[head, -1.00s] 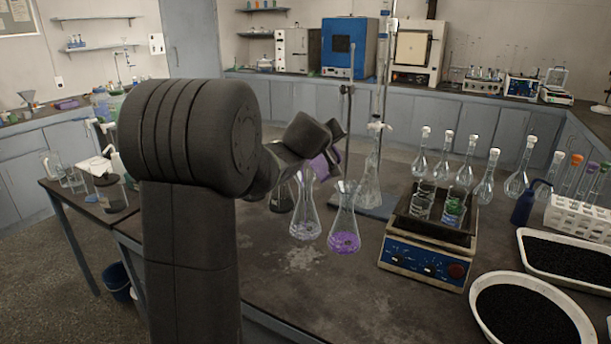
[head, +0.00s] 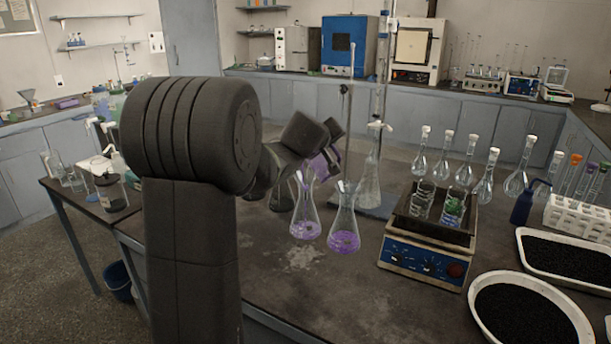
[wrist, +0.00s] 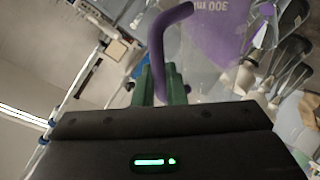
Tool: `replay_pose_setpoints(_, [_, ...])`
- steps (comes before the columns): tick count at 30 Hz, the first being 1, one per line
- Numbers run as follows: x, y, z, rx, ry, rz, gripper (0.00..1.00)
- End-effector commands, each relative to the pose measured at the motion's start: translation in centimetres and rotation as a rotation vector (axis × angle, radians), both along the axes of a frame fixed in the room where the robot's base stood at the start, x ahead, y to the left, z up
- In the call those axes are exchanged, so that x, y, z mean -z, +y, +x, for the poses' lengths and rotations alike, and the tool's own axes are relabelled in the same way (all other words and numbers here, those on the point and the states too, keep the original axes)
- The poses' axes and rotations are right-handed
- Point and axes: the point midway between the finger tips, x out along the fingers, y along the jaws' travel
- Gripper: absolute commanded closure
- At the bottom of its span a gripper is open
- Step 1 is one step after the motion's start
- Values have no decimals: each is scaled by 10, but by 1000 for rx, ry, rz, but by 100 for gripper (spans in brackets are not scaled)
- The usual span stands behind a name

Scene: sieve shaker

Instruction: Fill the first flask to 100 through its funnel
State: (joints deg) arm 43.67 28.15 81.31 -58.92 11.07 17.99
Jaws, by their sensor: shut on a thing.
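My gripper (head: 322,137) is shut on the handle of a jug with purple liquid (head: 324,165). The jug is tilted over the left conical flask (head: 305,222). In the wrist view, the green fingers (wrist: 160,85) close around the purple handle (wrist: 168,28), and the jug's purple body (wrist: 215,32) shows printed marks. The left flask has a shallow layer of purple in its base; its funnel cannot be made out clearly at the neck. The right conical flask (head: 344,228) stands beside it with purple liquid in its base. The exact fill levels cannot be read.
A hotplate-like device (head: 427,258) with glass beakers on top stands right of the flasks. A retort stand (head: 347,130) and tall glassware (head: 370,185) are behind. Two trays of black grains (head: 525,310) lie front right. The bench in front of the flasks is clear.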

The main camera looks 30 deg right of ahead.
Motion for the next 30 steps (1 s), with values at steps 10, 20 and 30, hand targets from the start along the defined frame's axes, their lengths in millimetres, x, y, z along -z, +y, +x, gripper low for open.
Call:
replay_pose_setpoints(10, [-1, 0, 1, -1, 11, -3, 100])
replay_pose_setpoints(20, [-1, 0, 2, -1, 21, -6, 100])
replay_pose_setpoints(30, [-1, 1, 3, -1, 32, -8, 100])
